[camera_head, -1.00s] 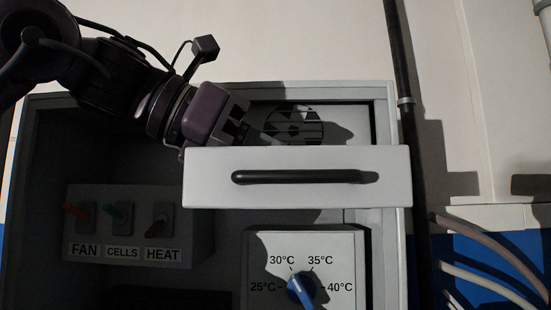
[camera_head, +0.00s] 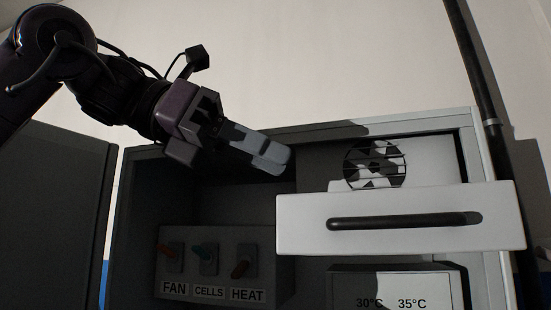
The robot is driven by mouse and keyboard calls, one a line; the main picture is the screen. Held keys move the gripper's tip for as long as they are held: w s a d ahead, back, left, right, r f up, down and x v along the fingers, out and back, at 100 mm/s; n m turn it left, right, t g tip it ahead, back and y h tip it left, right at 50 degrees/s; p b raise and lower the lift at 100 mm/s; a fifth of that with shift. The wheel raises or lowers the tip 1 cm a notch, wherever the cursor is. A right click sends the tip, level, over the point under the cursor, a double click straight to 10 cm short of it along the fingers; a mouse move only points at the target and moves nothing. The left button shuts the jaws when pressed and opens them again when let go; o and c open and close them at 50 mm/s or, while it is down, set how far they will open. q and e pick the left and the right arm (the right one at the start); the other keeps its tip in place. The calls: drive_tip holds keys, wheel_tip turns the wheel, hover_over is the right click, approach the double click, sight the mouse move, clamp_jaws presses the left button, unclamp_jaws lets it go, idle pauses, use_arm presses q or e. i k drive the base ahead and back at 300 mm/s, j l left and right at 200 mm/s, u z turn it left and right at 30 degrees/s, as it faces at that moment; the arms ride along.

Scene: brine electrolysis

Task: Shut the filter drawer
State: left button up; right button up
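The filter drawer (camera_head: 300,232) has a white front with a long black bar handle (camera_head: 405,221). It stands out from the upper right of the grey cabinet (camera_head: 490,150), so it is open. My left gripper (camera_head: 268,155) is up and to the left of the drawer front, apart from it. Its grey fingers look closed together with nothing between them. The drawer's inside is mostly hidden behind its front. My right gripper is not in view.
A round fan grille (camera_head: 375,164) sits behind the drawer. Below left is a panel with FAN, CELLS and HEAT switches (camera_head: 208,265). A temperature box (camera_head: 395,285) is under the drawer. A dark pipe (camera_head: 478,75) runs along the right. A dark door panel (camera_head: 55,210) stands left.

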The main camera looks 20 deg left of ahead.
sight(484, 216)
drive_tip(key=k, duration=1.5)
